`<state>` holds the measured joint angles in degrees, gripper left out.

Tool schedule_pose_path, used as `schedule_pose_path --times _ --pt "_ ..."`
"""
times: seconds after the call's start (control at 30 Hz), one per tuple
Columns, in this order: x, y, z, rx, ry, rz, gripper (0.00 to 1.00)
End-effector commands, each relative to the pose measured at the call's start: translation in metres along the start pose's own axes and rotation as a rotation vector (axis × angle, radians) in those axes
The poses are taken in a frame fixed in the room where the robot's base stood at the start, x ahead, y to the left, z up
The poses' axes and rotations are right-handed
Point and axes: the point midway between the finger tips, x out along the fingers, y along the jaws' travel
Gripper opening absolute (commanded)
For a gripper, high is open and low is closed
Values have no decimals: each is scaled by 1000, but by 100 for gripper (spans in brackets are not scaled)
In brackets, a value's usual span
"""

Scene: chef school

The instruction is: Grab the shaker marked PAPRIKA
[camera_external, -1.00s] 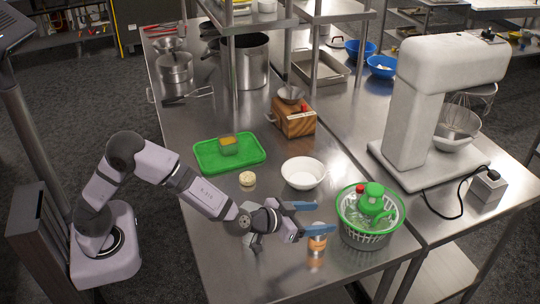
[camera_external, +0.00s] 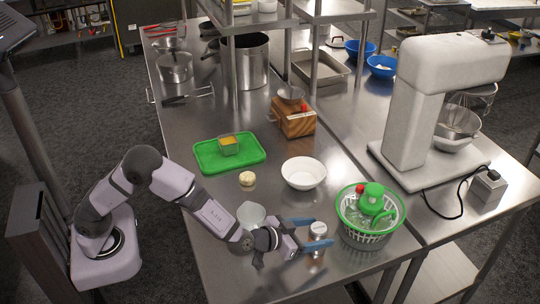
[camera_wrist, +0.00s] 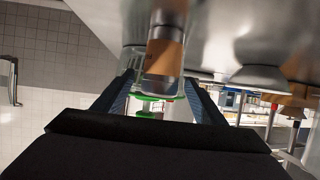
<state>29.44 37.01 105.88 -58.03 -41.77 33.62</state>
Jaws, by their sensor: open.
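A small shaker (camera_external: 318,230) with a silver cap stands near the front edge of the steel table. In the wrist view its orange-brown body (camera_wrist: 165,52) is seen ahead, roughly centred between the fingers. No lettering is readable on it. My gripper (camera_external: 315,234) is open, with one blue finger on each side of the shaker in the outside view. The nearer finger hides most of the shaker's lower body. In the wrist view my gripper (camera_wrist: 163,100) shows a gap between its fingers, and contact with the shaker cannot be told.
A green salad spinner (camera_external: 372,212) stands close to the right of the shaker. A white bowl (camera_external: 303,172) is behind, and a pale cup (camera_external: 251,214) stands close behind my wrist. A green board (camera_external: 205,157) lies further back. The table's front edge is near.

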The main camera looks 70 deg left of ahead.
Motion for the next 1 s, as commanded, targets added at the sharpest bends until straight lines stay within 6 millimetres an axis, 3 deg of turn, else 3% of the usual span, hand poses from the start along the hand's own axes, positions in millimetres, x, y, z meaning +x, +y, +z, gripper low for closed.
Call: schedule_pose_path --times 0.17,0.53,0.87,0.9,1.0 --pt "5 0 14 3 -4 1 65" --pt "49 0 10 0 -2 -1 65" --pt "54 0 11 1 -1 1 65" --pt "54 0 11 1 -1 1 62" --pt "54 0 11 1 -1 1 39"
